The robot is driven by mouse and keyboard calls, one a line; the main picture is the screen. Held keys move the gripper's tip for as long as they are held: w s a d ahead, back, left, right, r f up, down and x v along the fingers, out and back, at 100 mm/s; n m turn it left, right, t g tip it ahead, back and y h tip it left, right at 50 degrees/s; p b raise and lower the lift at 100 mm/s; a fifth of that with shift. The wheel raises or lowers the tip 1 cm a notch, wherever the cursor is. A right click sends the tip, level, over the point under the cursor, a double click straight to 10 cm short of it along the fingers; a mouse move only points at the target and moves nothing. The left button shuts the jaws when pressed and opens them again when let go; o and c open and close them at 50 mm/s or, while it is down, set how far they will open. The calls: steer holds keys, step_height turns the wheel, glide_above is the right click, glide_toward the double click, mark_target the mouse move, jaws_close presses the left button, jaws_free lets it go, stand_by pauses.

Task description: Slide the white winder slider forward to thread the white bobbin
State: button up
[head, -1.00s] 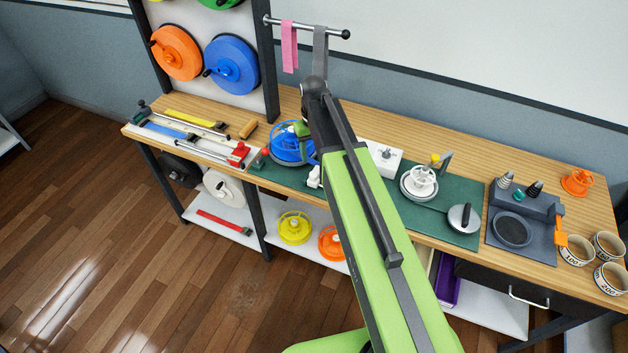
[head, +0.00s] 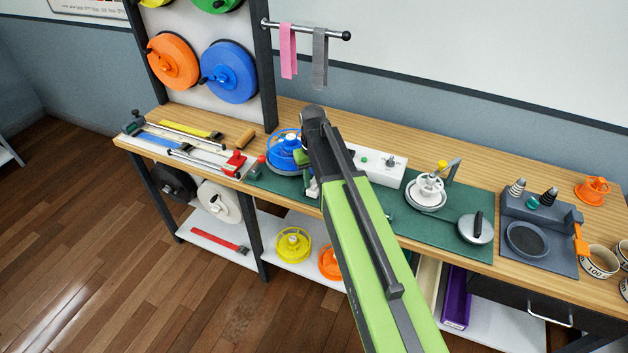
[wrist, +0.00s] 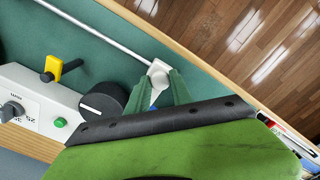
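The white winder slider (wrist: 158,74) sits on a thin silver rod (wrist: 100,28) above the green mat in the wrist view. The green fingers of my gripper (wrist: 166,88) straddle its white tab, one on each side. I cannot tell whether they press on it. In the head view the fingers are mostly hidden by my arm, left of the winder box. The white bobbin (head: 430,184) stands on a round white base on the mat, right of my arm. The white winder box (head: 382,166) with a green button is behind my arm; it also shows in the wrist view (wrist: 38,108).
A black knob (wrist: 103,101) and a yellow lever (wrist: 61,68) are near the slider. A blue spool (head: 286,152) stands left of my arm. A round grey weight (head: 476,228) and a grey station (head: 538,232) stand to the right. The mat's front edge is near.

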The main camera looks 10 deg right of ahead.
jaws_close()
stand_by(0.8)
